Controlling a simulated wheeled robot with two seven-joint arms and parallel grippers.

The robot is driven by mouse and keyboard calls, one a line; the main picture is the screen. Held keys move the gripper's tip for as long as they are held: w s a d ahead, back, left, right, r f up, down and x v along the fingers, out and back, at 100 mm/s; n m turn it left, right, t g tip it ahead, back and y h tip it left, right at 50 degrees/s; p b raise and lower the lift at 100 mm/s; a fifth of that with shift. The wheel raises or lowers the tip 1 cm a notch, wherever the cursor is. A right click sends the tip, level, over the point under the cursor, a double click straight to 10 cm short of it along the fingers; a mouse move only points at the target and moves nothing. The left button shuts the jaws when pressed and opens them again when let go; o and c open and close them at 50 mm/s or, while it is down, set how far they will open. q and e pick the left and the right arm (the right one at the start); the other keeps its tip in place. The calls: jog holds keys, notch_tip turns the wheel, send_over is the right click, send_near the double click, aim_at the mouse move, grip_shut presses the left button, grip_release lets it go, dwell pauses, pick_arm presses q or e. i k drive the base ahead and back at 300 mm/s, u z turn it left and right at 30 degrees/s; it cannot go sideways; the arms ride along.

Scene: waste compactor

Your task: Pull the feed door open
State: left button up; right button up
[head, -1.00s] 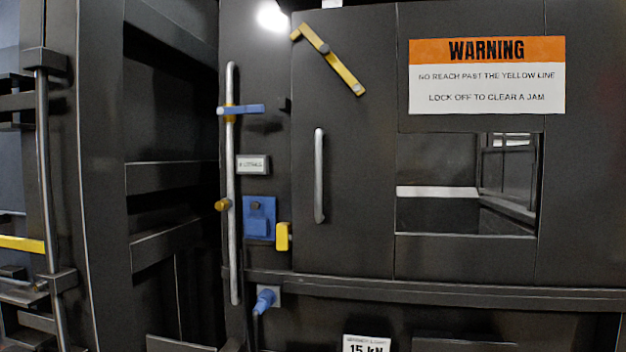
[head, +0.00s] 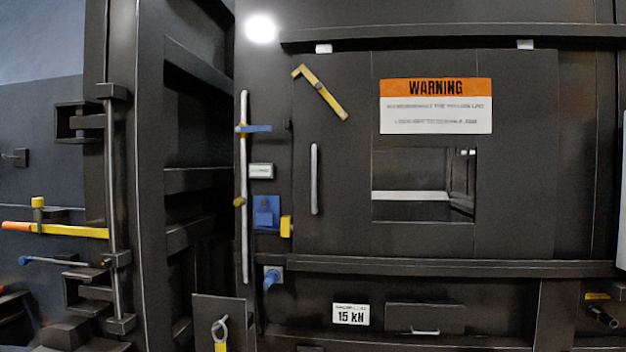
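The feed door (head: 335,228) is a dark panel in the middle of the head view, hanging below a dark overhead rail. A vertical silver handle (head: 314,180) is on its left part. A square window (head: 424,185) sits right of the handle, under an orange and white warning sign (head: 435,107). A yellow bar (head: 320,92) slants across the door's upper left corner, its upper end at the left edge. The door appears closed, its left edge against the frame. Neither of my grippers shows in the head view.
Left of the door is a tall vertical rod (head: 244,190) with a blue lever (head: 255,129). A blue block (head: 266,212) and a yellow piece (head: 286,226) sit by the door's left edge. A dark open bay (head: 195,150) lies further left. A 15 kN plate (head: 351,314) is below.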

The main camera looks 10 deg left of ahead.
aim_at(515, 174)
jog(key=z, duration=0.2)
jog(key=i, duration=0.9)
jog(key=z, duration=0.45)
